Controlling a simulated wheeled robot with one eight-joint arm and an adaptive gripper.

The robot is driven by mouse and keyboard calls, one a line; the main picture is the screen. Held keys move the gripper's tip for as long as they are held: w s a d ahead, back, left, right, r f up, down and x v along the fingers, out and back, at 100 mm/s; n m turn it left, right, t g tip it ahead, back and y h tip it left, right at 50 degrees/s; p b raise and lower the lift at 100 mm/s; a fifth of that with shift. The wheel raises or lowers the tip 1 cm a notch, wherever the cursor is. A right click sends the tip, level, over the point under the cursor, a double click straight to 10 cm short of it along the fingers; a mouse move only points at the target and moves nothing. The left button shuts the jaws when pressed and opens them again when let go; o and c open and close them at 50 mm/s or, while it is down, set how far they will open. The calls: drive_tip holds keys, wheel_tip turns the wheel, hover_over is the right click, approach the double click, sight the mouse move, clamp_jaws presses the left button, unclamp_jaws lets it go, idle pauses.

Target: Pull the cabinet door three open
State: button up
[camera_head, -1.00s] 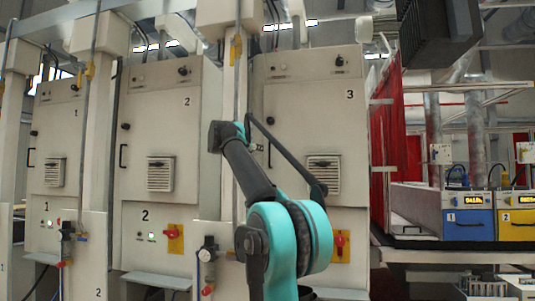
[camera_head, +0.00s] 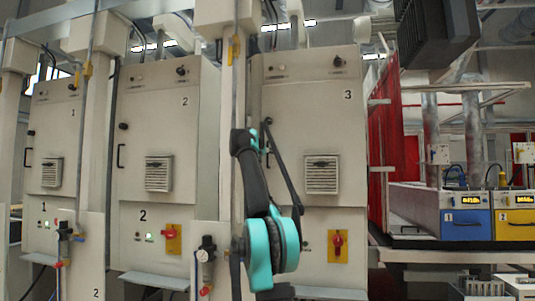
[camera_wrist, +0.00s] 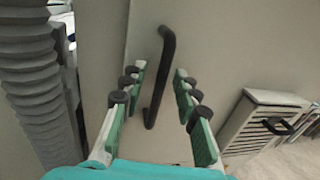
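Cabinet door three (camera_head: 312,110) is a beige panel marked "3", with a vent low on it. It looks shut. Its black bar handle shows in the wrist view (camera_wrist: 163,65), upright and slightly tilted. My gripper (camera_wrist: 158,79) is open in the wrist view. Its green fingers with dark pads stand one on each side of the handle, with gaps, so it is not gripped. In the head view my arm covers the door's left edge, and I cannot make out the handle or the fingers clearly.
The door's vent (camera_wrist: 258,120) is to the right of the fingers in the wrist view. A grey corrugated hose (camera_wrist: 38,85) runs at the left. A red switch on a yellow plate (camera_head: 338,240) is below the door. Cabinet two (camera_head: 160,110) stands to the left.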

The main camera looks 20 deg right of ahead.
drive_tip(key=shift+d, duration=0.1)
clamp_jaws()
idle(0.6)
